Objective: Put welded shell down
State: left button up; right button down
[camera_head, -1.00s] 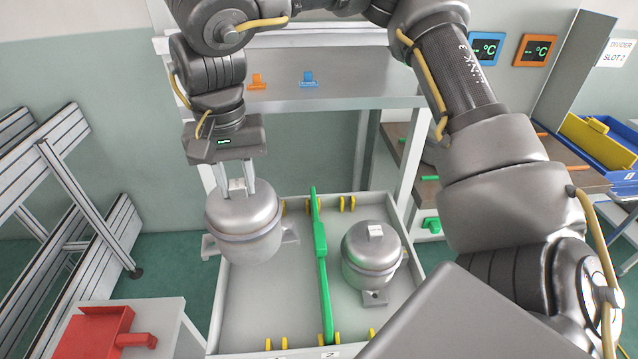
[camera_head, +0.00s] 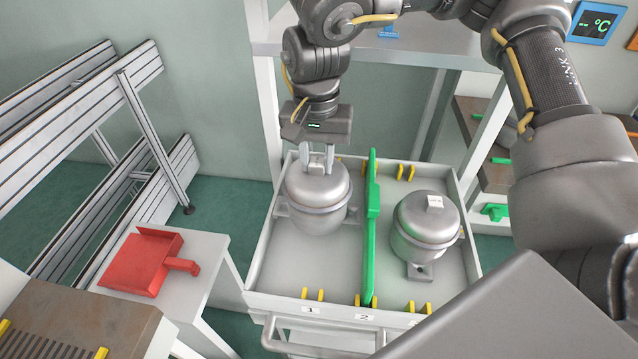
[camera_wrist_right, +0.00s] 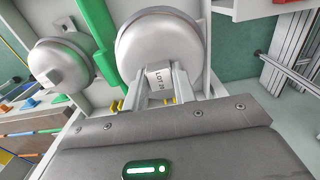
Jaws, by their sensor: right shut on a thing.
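A grey welded shell (camera_head: 318,204) with side feet is upright in or just above the left compartment of the white tray (camera_head: 258,268), marked 1. I cannot tell whether its feet touch the floor of the tray. My right gripper (camera_head: 318,160) points down and is shut on the tab on top of this shell. The right wrist view shows the shell (camera_wrist_right: 160,42) and its LOT 21 tag between the fingers (camera_wrist_right: 160,80). My left gripper is not in view.
A green divider (camera_head: 371,235) separates the compartments, with several yellow clips along the tray walls. A red dustpan-like thing (camera_head: 142,262) lies on a white stand at left. A handle (camera_head: 320,338) crosses the tray's front.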

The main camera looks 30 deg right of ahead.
jog(key=shift+f, duration=3.3)
jog(key=c, duration=1.1)
grip_release()
notch_tip(320, 180, up, 12)
jog(key=shift+r+p, duration=0.1)
jog(key=shift+p, duration=0.2)
jog(key=shift+a, duration=0.1)
